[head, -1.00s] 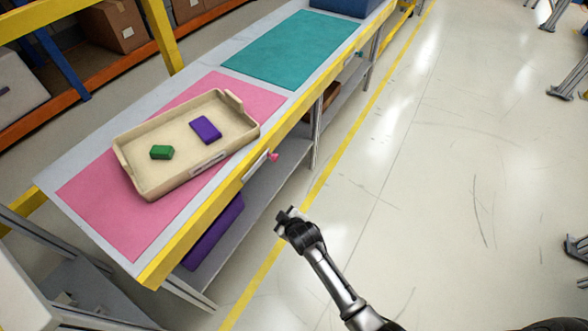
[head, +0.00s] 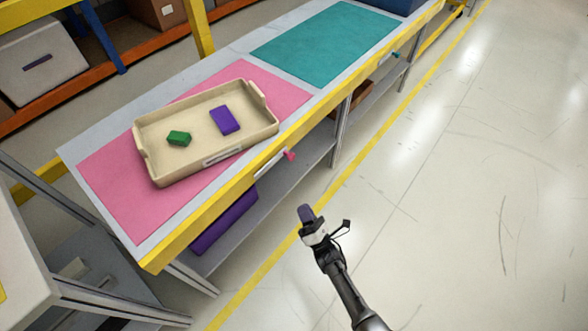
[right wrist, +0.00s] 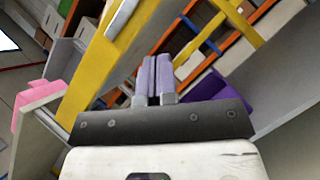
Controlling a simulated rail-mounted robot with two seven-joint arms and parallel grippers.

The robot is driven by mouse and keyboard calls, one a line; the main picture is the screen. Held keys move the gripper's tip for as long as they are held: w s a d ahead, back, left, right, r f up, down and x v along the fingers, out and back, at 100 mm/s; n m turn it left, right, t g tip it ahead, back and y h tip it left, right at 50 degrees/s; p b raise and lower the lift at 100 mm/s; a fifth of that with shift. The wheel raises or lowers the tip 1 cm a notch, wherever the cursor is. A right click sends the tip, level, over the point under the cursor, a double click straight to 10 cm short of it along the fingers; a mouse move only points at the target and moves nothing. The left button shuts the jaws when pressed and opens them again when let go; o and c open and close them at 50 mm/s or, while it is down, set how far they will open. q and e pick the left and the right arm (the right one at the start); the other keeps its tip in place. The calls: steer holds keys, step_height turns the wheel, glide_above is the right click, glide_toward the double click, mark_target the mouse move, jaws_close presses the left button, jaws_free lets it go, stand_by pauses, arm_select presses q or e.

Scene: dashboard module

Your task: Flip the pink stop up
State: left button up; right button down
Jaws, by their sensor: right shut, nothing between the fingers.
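The pink stop (head: 290,155) is a small knob-like piece at the front edge of the bench, by the end of a pale strip on the yellow rail. In the right wrist view a pink block (right wrist: 38,92) at the left, beside a grey plate, looks like this stop seen closer. My right gripper (head: 306,212) is in front of the bench, over the floor, apart from the stop. Its two greyish-purple fingers (right wrist: 155,75) are together and empty. My left gripper is in neither view.
A beige tray (head: 160,180) with a green block (head: 179,138) and a purple block (head: 224,120) stands on the pink mat (head: 120,215). A teal mat (head: 325,45) lies farther along. A purple bin (head: 225,220) sits on the lower shelf. The floor at right is clear.

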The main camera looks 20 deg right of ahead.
steer(key=n, duration=0.3)
steer(key=shift+s+d+r+t, duration=0.1)
steer(key=shift+s+r+t, duration=0.05)
steer(key=shift+r+t, duration=0.2)
steer(key=d+r+b+x, duration=0.1)
steer(key=x, duration=0.5)
steer(key=s+d+r+b+x, duration=0.1)
steer(key=b+x, duration=0.1)
steer(key=x, duration=0.5)
steer(key=shift+a, duration=0.2)
steer(key=shift+d, duration=0.1)
